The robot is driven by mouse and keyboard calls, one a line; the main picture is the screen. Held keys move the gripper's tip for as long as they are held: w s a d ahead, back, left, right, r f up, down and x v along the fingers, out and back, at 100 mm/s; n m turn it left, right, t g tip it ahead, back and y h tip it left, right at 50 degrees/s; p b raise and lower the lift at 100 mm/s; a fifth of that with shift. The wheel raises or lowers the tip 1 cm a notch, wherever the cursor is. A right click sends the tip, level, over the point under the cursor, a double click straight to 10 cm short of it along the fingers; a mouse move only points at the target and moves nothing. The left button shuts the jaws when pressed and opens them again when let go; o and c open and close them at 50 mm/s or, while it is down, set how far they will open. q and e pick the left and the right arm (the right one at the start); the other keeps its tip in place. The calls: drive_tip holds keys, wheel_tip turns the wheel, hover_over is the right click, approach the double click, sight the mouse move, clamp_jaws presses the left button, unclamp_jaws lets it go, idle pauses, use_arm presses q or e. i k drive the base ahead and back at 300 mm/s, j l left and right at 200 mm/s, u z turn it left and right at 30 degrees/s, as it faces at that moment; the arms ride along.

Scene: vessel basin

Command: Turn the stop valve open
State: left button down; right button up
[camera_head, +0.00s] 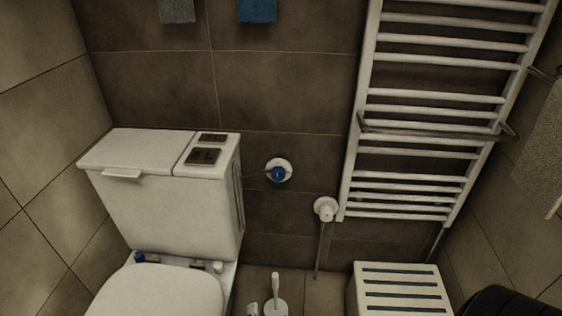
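A stop valve with a blue knob (278,174) on a round pale wall plate is on the brown tiled wall, just right of the toilet tank. A thin pipe runs from it left toward the tank. The picture is too small to tell how far the knob is turned. A second, white round knob (325,209) is at the lower left corner of the towel radiator, with a pipe going down to the floor. Neither of my grippers shows in the head view.
A white toilet (160,195) stands at left, close to the valve. A white ladder radiator (405,200) hangs at right. A slatted white box (400,284) and a toilet brush (275,300) stand below. A dark rounded object (500,303) is at lower right.

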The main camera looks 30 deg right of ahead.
sight(277, 173)
drive_tip(key=i+l, duration=0.75)
drive_tip(key=l, duration=0.1)
